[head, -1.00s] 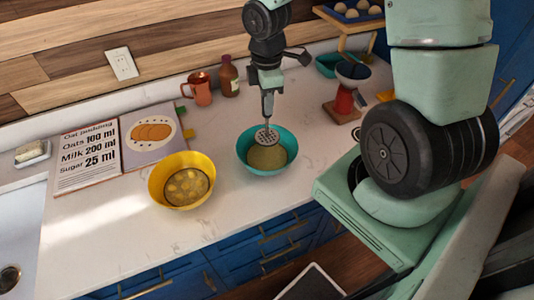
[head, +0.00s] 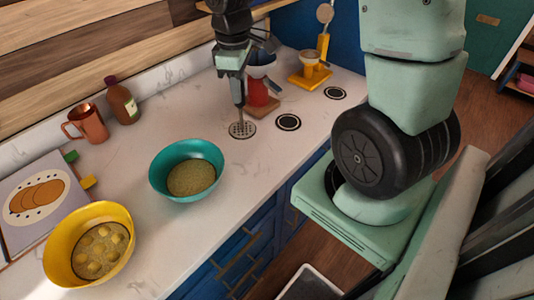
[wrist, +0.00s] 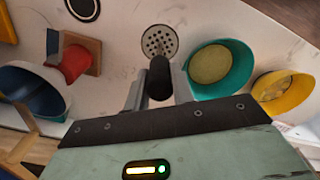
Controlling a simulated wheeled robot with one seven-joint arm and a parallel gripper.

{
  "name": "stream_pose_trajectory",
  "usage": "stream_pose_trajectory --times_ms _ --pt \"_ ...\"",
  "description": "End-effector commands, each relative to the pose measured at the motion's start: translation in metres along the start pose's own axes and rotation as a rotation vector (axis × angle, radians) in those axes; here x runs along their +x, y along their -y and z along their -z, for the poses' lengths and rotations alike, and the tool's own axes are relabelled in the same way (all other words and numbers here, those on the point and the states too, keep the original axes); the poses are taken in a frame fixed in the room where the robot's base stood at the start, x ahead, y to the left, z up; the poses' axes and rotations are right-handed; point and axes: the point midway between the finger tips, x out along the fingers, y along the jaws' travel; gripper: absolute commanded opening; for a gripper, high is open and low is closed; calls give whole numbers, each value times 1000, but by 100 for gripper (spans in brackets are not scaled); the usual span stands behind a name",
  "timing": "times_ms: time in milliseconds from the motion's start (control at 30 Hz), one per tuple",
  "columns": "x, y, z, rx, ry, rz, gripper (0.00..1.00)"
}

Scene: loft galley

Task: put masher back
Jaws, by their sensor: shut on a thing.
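My gripper (head: 236,72) is shut on the masher, which hangs upright with its perforated round head (head: 242,130) down. The head is just right of the teal bowl (head: 205,150), over bare counter; I cannot tell whether it touches the counter. In the wrist view, the masher's dark handle (wrist: 160,78) sits between the fingers, with its perforated head beyond. The teal bowl holds a tan mash. The yellow bowl (head: 50,270) holds a mash with lumps.
A red stand (head: 257,92) on a wooden base is close behind my gripper. Two black ringed discs (head: 288,122) (head: 335,93) lie on the counter to the right. A yellow stand (head: 310,78) is beyond. A copper mug (head: 88,121) and brown bottle (head: 122,101) stand at left.

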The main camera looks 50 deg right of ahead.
Motion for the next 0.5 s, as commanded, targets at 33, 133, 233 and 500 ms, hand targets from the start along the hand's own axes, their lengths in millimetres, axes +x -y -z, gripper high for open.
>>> stream_pose_trajectory --times_ms 33,133,233,500 --pt "4 1 0 12 -1 1 2" --pt "17 2 0 24 2 7 2" --pt "35 2 0 24 4 8 2" --pt "63 2 0 24 1 4 2"
